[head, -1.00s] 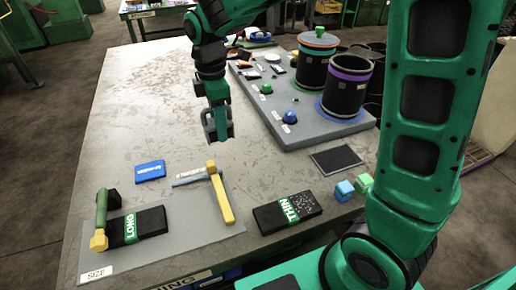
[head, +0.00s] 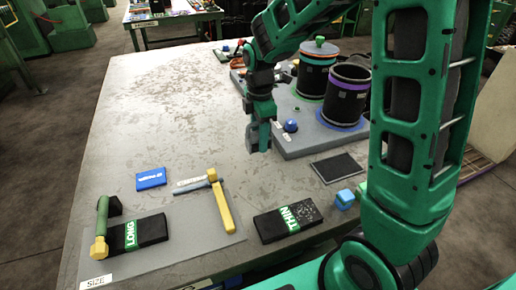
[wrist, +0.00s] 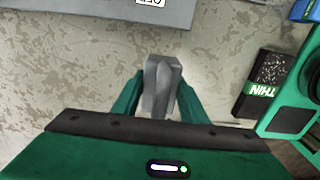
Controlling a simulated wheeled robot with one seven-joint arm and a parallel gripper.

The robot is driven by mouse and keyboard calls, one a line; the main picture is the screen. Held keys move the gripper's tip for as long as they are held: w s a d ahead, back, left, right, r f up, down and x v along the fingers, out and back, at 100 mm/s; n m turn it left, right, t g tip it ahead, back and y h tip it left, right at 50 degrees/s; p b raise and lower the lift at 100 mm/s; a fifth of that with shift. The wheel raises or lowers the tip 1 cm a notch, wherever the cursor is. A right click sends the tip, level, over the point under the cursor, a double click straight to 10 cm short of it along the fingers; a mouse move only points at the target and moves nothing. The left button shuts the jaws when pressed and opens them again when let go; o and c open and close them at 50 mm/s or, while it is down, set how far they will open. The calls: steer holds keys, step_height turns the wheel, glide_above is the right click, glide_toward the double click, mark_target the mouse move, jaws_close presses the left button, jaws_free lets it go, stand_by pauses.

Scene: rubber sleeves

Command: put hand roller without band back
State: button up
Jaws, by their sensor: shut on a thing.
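My gripper (head: 259,138) hangs above the bare table, beside the left edge of the grey platform. In the wrist view its green fingers are closed on a plain grey piece (wrist: 161,86); I cannot tell what it is. A tool with a green handle (head: 102,222), yellow end and dark head lies at the left of the grey mat (head: 180,255). A yellow-handled tool (head: 222,205) with a thin grey part lies at the mat's right. I see no band on either, and cannot tell which is the hand roller.
Dark sleeves marked LONG (head: 152,228) and THIN (head: 270,227) lie in front. The THIN one also shows in the wrist view (wrist: 262,70). The grey platform (head: 312,140) bears two black cylinders (head: 346,98). A blue box (head: 151,178) lies left. The table's far left is clear.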

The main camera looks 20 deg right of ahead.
steer(key=shift+d+f, duration=0.35)
steer(key=shift+d, duration=0.15)
steer(key=shift+f, duration=1.95)
steer(key=o, duration=1.2)
steer(key=shift+f, duration=0.1)
step_height(320, 180, up, 12)
steer(key=shift+r, duration=0.15)
